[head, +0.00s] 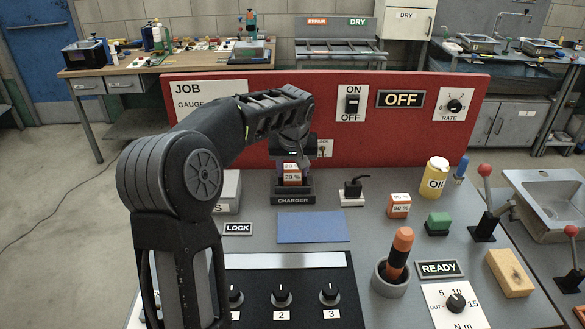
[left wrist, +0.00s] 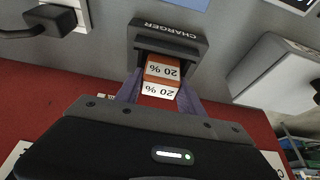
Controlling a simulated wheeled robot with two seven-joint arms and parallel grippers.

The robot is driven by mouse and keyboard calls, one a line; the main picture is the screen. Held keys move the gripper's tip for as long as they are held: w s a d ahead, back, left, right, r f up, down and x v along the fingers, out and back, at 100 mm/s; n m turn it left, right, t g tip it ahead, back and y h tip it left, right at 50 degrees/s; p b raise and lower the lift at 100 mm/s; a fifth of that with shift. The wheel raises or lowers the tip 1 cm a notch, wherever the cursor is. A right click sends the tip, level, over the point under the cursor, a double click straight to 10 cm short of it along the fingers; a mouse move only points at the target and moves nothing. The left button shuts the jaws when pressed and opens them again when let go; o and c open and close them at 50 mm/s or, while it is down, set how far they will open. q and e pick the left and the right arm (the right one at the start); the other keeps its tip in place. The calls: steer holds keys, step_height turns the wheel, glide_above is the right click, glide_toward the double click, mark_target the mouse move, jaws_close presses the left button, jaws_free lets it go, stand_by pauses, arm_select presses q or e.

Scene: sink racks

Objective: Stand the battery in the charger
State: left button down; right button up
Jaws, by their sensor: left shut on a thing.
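An orange battery (head: 291,178) with white "20 %" labels stands upright at the black charger (head: 294,200), which sits at the back of the grey bench before the red panel. My left gripper (head: 292,160) reaches over from behind it and is shut on this battery. In the left wrist view the fingers (left wrist: 158,94) lie on both sides of the battery (left wrist: 161,72), whose far end meets the slot of the charger (left wrist: 168,36). How deep it sits is hidden. A second orange battery (head: 399,206), label seemingly "90 %", stands on the bench to the right. My right gripper is not in view.
A black plug on a white socket (head: 352,191) stands just right of the charger. A grey box (head: 229,190) is to its left, partly behind my arm. A blue mat (head: 312,228) lies clear in front. An oil can (head: 437,177) and green block (head: 438,223) stand farther right.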

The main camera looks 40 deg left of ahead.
arm_select(q)
steer(key=c, duration=0.7)
jaws_free()
steer(key=shift+f, duration=0.1)
steer(key=shift+r, duration=0.2)
steer(key=b+v, duration=0.1)
steer(key=v, duration=1.1)
steer(key=shift+f, duration=0.1)
